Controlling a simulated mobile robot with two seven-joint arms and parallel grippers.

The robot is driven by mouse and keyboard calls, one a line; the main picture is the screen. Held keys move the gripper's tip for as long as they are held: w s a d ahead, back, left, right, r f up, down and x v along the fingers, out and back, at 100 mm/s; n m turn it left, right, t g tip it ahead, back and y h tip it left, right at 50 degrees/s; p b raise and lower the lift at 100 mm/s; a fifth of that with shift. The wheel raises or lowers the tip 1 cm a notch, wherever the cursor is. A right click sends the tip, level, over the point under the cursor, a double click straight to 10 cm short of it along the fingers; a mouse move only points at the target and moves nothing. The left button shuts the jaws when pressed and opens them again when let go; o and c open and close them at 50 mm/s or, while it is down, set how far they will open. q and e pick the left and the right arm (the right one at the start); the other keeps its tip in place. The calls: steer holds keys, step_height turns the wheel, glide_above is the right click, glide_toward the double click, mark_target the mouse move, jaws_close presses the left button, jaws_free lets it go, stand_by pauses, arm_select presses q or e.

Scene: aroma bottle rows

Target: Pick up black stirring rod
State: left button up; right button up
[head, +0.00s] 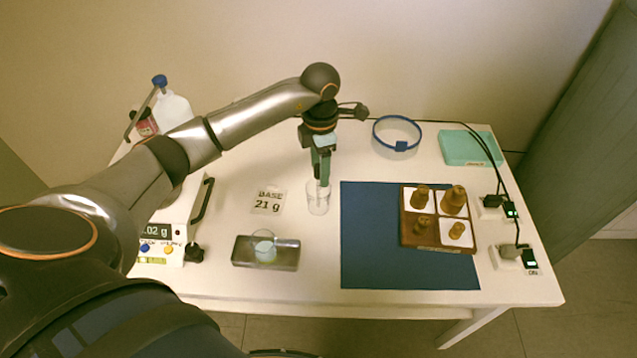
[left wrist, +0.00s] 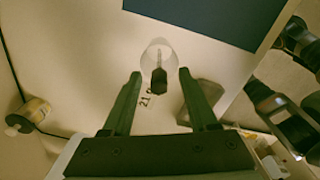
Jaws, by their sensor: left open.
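The black stirring rod (left wrist: 159,80) shows in the left wrist view as a dark block-like end on a thin shaft, standing in a clear glass (left wrist: 150,58). In the head view the clear glass (head: 318,203) stands left of the blue mat, and the rod is hard to make out behind my gripper. My left gripper (head: 320,178) points down directly above the glass. In the left wrist view its open fingers (left wrist: 160,76) lie on either side of the rod's dark end, with a gap on both sides. My right gripper is not in view.
A dark tray (head: 290,259) holds a small beaker (head: 264,247). A blue mat (head: 375,262) and a wooden box (head: 405,232) of several brown bottles lie right. A blue ring (head: 377,134) stands behind.

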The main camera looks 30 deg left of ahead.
mark_target(318, 177)
arm_select(q)
step_height(318, 177, down, 3)
steer(key=shift+a+f, duration=0.15)
steer(key=shift+f, duration=0.05)
jaws_close()
stand_by(0.4)
